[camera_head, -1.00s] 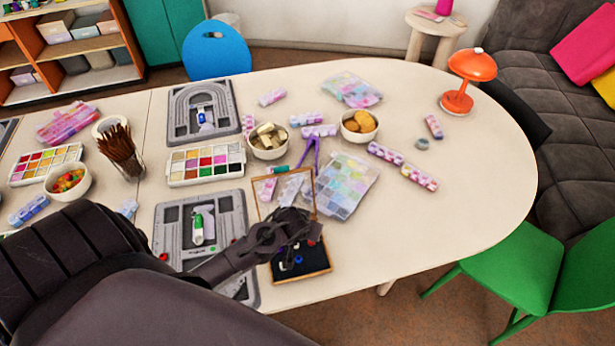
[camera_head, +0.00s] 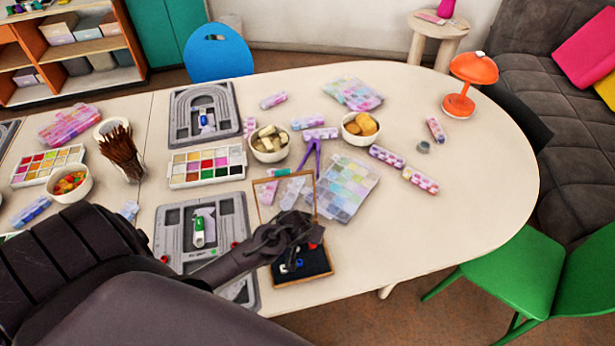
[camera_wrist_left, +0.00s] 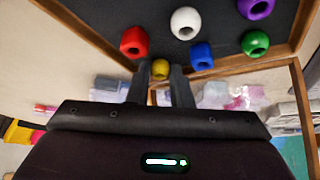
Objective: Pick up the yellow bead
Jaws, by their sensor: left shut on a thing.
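The yellow bead (camera_wrist_left: 160,69) sits between the two fingertips of my left gripper (camera_wrist_left: 161,75) in the left wrist view. The gripper is shut on it. Whether the bead still touches the tray floor cannot be told. In the head view my left gripper (camera_head: 292,233) is over the wooden-framed tray (camera_head: 304,281) with a dark floor, and it hides the yellow bead there. My right gripper is not in view.
Red (camera_wrist_left: 134,42), white (camera_wrist_left: 185,23), blue (camera_wrist_left: 202,56), green (camera_wrist_left: 255,43) and purple (camera_wrist_left: 256,8) beads lie loose near the yellow one. A grey bead board (camera_head: 172,250) lies left of the tray; a clear compartment box (camera_head: 346,187) lies behind.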

